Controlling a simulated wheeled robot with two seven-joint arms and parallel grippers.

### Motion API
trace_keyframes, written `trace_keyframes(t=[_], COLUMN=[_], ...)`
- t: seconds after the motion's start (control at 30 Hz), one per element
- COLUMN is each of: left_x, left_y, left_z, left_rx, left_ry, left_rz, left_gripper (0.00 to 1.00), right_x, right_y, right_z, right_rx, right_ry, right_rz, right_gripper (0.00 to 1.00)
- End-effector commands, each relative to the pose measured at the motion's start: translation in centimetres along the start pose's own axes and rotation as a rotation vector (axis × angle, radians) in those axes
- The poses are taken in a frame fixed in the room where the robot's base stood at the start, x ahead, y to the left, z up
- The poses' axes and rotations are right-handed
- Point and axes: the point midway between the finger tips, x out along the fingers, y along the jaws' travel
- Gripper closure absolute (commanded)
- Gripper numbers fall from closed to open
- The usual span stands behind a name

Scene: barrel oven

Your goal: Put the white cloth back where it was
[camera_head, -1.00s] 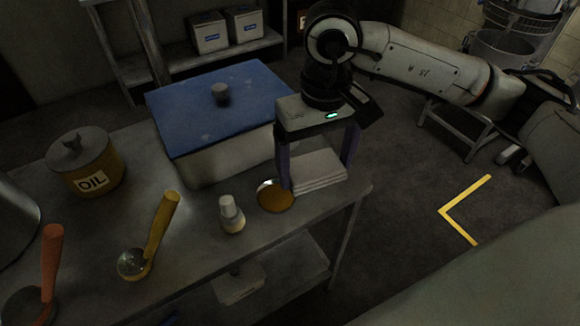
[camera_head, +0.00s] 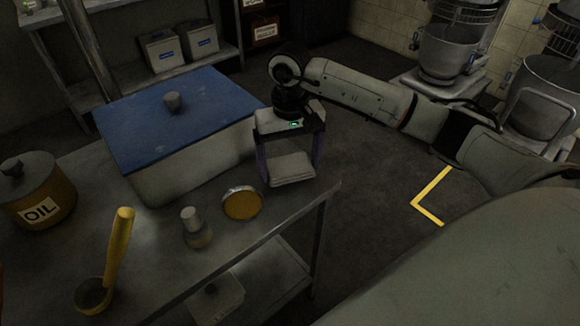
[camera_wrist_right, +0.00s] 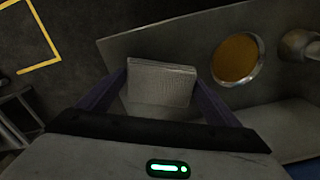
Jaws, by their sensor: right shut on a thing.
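The folded white cloth (camera_head: 291,168) is between the two fingers of my right gripper (camera_head: 290,160), near the far right edge of the metal table (camera_head: 255,235). The gripper is shut on it. In the right wrist view the cloth (camera_wrist_right: 161,82) shows between the purple fingers, with its folded layers facing the camera. I cannot tell whether its underside touches the table or is a little above it. My left gripper is not in view.
A round dish with orange contents (camera_head: 242,204) is left of the cloth, then a small shaker (camera_head: 195,228). A blue-lidded box (camera_head: 178,115) stands close on the left. An oil pot (camera_head: 38,190) and a ladle (camera_head: 118,250) are further left. Beyond the table's right edge is floor.

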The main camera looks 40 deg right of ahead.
Motion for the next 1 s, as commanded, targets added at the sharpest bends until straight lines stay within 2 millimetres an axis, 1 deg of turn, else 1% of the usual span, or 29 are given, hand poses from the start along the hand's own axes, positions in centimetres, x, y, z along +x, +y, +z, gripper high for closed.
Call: trace_keyframes(t=[0.03,0.1,0.33,0.47,0.5,0.57,0.6,0.83,0.9,0.93,1.0], left_x=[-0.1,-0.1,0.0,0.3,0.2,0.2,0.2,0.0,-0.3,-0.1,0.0], left_y=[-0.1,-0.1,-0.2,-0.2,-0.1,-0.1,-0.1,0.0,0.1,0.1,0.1], left_z=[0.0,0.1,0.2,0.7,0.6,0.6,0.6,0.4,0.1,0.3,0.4], left_rx=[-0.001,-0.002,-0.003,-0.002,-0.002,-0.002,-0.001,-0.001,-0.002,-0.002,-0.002], left_ry=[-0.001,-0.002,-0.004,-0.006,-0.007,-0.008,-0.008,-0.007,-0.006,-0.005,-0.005], left_rz=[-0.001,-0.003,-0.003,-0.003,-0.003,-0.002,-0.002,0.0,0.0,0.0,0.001], left_gripper=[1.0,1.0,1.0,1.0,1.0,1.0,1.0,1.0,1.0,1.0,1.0], right_x=[0.8,1.4,1.6,2.0,1.9,1.9,1.9,1.6,1.2,1.0,-0.1], right_y=[0.0,0.0,0.0,0.0,0.0,0.0,0.0,0.0,0.0,0.0,0.0], right_z=[0.1,0.1,0.0,0.0,0.0,0.0,0.0,0.0,0.0,-0.1,-0.1], right_rx=[0.0,0.001,0.001,0.0,0.0,0.0,0.0,0.0,0.0,0.0,-0.001], right_ry=[-0.005,-0.001,0.001,0.001,0.001,0.001,0.0,0.0,0.0,0.002,0.003], right_rz=[0.001,0.0,0.0,0.0,0.0,0.0,0.0,0.0,0.0,-0.001,-0.001], right_gripper=[0.39,0.39,0.39,0.39,0.11,0.01,0.0,0.0,0.0,0.0,0.0])
